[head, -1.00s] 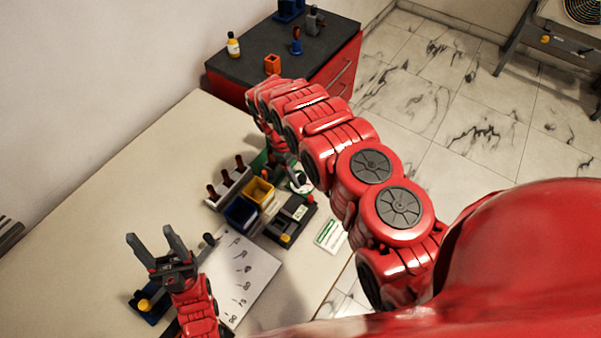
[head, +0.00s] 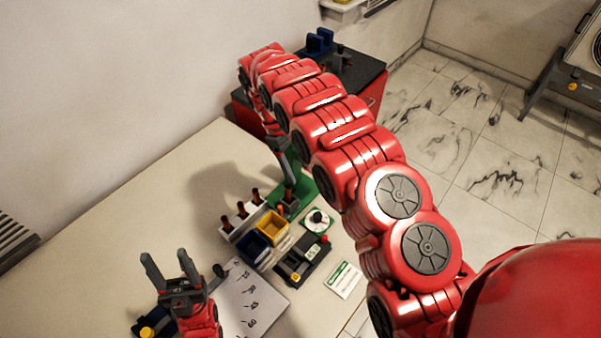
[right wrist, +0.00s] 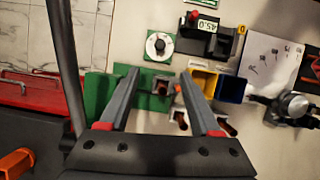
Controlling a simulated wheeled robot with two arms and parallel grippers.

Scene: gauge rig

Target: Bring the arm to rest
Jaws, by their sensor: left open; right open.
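My right arm reaches across the head view from the lower right. Its gripper (head: 284,160) hangs above the back of the table by the green board (head: 307,187), partly hidden by my arm. In the right wrist view the right gripper (right wrist: 158,74) is open with nothing held. Its fingers point toward a small grey block with an orange part (right wrist: 162,85) on the green board; I cannot tell the gap. My left gripper (head: 169,262) is open and empty at the lower left, fingers pointing up the picture.
On the table (head: 130,210) stand a white tool rack (head: 240,226), yellow bin (head: 273,227), blue bin (head: 251,247), dial (head: 317,221), black gauge unit (head: 303,262) and white card (head: 344,280). A printed sheet (head: 250,300) lies near my left gripper. A red cabinet (head: 372,92) stands behind. The table's left is clear.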

